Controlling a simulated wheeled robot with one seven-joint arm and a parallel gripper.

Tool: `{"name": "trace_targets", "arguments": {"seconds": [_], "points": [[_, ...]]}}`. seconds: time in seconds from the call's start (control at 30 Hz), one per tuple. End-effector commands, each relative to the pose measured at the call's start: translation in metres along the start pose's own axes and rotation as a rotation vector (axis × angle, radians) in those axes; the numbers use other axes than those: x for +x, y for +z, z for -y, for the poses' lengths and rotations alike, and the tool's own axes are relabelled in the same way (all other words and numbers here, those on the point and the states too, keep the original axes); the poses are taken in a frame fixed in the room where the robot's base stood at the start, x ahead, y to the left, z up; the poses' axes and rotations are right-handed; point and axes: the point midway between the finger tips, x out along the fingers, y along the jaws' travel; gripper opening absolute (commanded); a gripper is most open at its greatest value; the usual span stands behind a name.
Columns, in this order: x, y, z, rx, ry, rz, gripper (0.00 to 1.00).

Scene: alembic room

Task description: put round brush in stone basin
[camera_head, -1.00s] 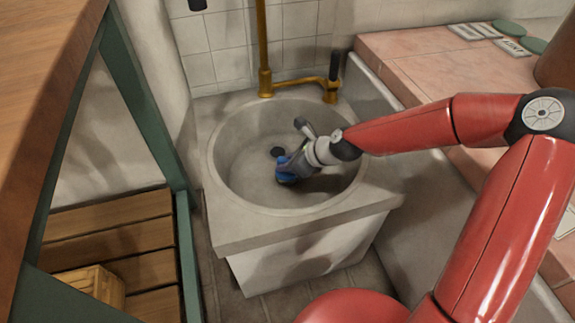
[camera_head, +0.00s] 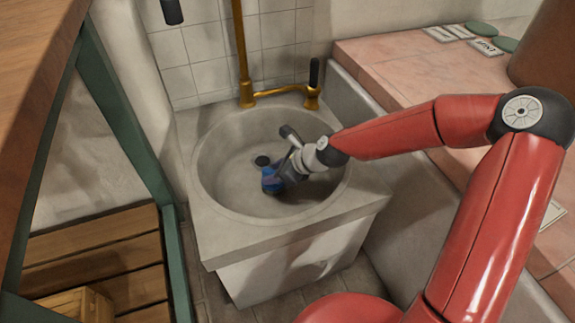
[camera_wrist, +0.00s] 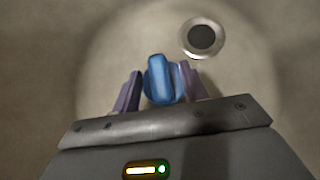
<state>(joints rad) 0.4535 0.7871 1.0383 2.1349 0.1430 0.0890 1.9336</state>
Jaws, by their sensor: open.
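The round brush (camera_head: 271,182) is blue and sits low inside the stone basin (camera_head: 215,222), a little below the dark drain in the head view. In the wrist view the brush (camera_wrist: 160,80) lies between my two purple fingers, with the basin floor around it. My gripper (camera_head: 278,178) reaches down into the basin over the brush. In the wrist view my gripper (camera_wrist: 158,88) is open, with a finger on either side of the brush. I cannot tell whether a finger touches it. The brush's underside is hidden.
The drain (camera_wrist: 202,38) lies just beyond the brush. A brass tap (camera_head: 246,95) stands at the basin's back edge. A pink tiled ledge (camera_head: 385,70) is on the right. A green-framed wooden table (camera_head: 35,60) is on the left, with slatted boards (camera_head: 95,255) below.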

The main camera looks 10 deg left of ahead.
Motion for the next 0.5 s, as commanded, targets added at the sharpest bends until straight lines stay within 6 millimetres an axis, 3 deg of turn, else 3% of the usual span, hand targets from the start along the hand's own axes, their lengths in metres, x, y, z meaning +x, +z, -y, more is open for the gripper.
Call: {"name": "trace_targets", "arguments": {"seconds": [0.3, 0.5], "points": [[-0.071, 0.001, 0.001, 0.003, -0.005, -0.002, 0.43], [-0.101, 0.001, 0.001, 0.001, -0.003, -0.001, 0.43]]}}
